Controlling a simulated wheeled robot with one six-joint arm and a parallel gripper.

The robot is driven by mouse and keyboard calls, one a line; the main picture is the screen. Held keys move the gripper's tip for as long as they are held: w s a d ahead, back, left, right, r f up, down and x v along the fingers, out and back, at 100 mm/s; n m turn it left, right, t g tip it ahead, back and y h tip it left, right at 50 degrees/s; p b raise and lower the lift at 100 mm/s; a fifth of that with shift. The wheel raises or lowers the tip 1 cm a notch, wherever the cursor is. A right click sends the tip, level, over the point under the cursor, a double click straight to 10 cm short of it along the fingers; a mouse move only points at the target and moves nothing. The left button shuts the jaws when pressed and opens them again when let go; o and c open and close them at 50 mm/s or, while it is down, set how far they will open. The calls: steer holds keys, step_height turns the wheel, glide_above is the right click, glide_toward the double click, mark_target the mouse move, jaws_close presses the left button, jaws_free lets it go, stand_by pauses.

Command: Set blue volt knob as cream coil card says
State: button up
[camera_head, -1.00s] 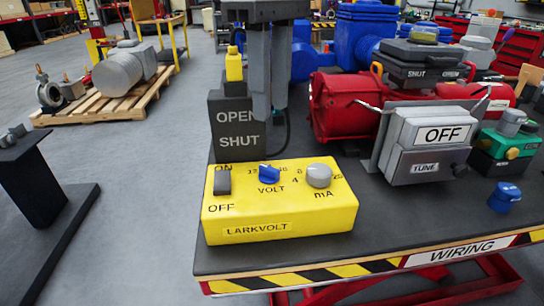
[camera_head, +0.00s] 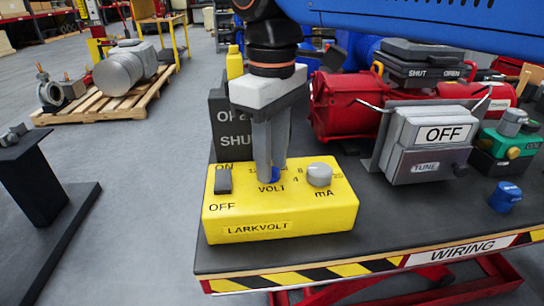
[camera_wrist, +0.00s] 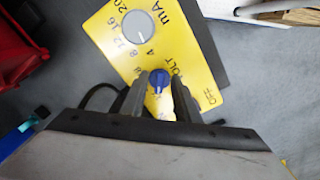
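The blue volt knob (camera_head: 276,175) is on the yellow LARKVOLT box (camera_head: 330,213), above the word VOLT, mostly hidden by my fingers in the head view. In the wrist view the knob (camera_wrist: 160,80) shows between the fingertips. My gripper (camera_head: 271,177) points down over it, one finger on either side. The fingers look open, with small gaps beside the knob in the wrist view (camera_wrist: 160,88); I cannot tell whether either touches. The volt scale numbers are mostly hidden. I cannot make out a cream coil card in either view.
On the same box are a grey mA knob (camera_head: 319,174) and a grey ON/OFF switch (camera_head: 223,181). Behind stand a dark OPEN/SHUT block (camera_head: 222,120), a red motor (camera_head: 345,105) and a grey OFF box (camera_head: 430,135). Another blue knob (camera_head: 505,196) is at the right.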

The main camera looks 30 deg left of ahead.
jaws_close()
steer(key=shift+m, duration=0.3)
steer(key=m, duration=0.4)
steer(key=shift+s, duration=0.1)
steer(key=m, duration=0.5)
steer(key=shift+s+a, duration=0.1)
stand_by(0.4)
jaws_free()
